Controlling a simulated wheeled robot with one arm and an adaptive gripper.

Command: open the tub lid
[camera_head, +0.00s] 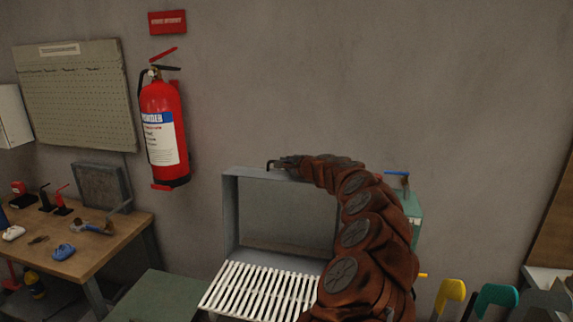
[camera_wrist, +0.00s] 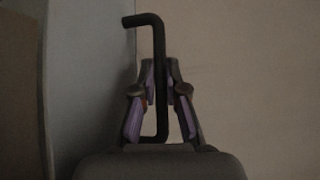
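A grey, shallow hollow panel (camera_head: 230,215), which looks like the tub lid, stands upright behind a white slatted rack (camera_head: 258,290). A black bent handle (camera_head: 271,166) shows at its top edge. My gripper (camera_head: 290,161) is at that top edge, reached by my arm from the right. In the wrist view the black handle (camera_wrist: 160,75) runs between my gripper's two purple-padded fingers (camera_wrist: 160,88). The fingers stand on either side of it with narrow gaps. The grey panel (camera_wrist: 85,80) fills the left of that view. The tub's walls are mostly hidden.
A red fire extinguisher (camera_head: 163,130) hangs on the wall left of the panel. A wooden bench (camera_head: 95,250) with small tools is at left. A green box (camera_head: 413,207) is partly behind my arm. Yellow (camera_head: 449,297) and teal (camera_head: 495,297) shapes are at lower right.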

